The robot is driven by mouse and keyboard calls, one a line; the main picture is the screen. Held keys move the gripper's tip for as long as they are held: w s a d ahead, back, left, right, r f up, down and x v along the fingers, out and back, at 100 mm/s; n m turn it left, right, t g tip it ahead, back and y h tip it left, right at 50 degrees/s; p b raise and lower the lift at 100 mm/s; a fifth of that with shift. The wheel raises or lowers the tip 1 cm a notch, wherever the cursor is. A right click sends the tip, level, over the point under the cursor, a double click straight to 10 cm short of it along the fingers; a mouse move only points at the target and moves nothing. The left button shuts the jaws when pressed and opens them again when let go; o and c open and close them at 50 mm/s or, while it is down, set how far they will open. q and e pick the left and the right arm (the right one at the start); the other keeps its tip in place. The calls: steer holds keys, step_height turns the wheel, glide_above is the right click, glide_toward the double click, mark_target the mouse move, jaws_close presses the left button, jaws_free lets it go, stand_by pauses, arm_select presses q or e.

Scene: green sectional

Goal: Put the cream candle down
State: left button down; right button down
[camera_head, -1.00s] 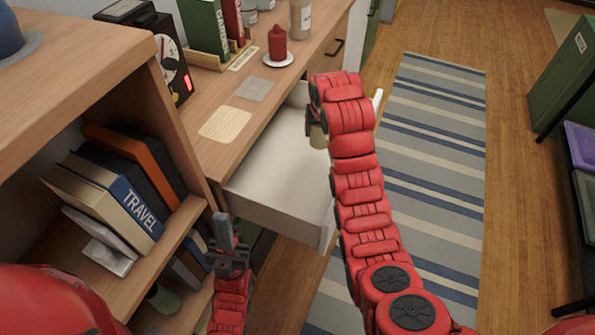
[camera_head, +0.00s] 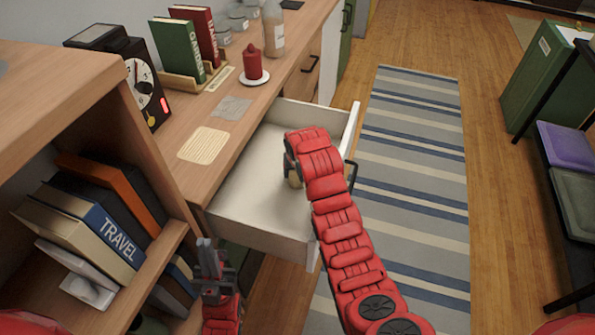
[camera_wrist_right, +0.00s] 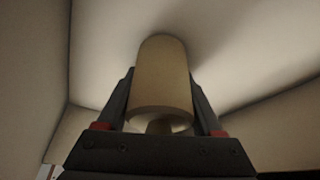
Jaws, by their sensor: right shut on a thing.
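The cream candle (camera_wrist_right: 163,75) is a plain pale cylinder between the two fingers of my right gripper (camera_wrist_right: 163,108) in the right wrist view. My right gripper is shut on it. In the head view only a small part of the candle (camera_head: 293,178) shows beside the red arm, over the open white drawer (camera_head: 245,193). The drawer's floor and walls surround the candle in the wrist view; I cannot tell whether it touches the floor. My left gripper (camera_head: 207,246) is in front of the shelf, with its fingers close together and empty.
A red candle (camera_head: 253,66) stands on a white saucer on the desktop. A woven coaster (camera_head: 203,146), a grey tile (camera_head: 232,107), books and a black timer (camera_head: 135,80) are nearby. A bookshelf (camera_head: 135,270) stands at left. A striped rug (camera_head: 410,150) lies at right.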

steer(key=shift+f, duration=0.1)
steer(key=shift+c, duration=0.2)
jaws_free()
steer(key=p+v, duration=0.1)
steer(key=v, duration=0.6)
steer(key=shift+w+r, duration=0.1)
steer(key=shift+r, duration=0.2)
steer(key=p+v, duration=0.4)
steer(key=p, duration=0.1)
steer(key=shift+s+r+p, duration=0.35)
steer(key=shift+p, duration=0.15)
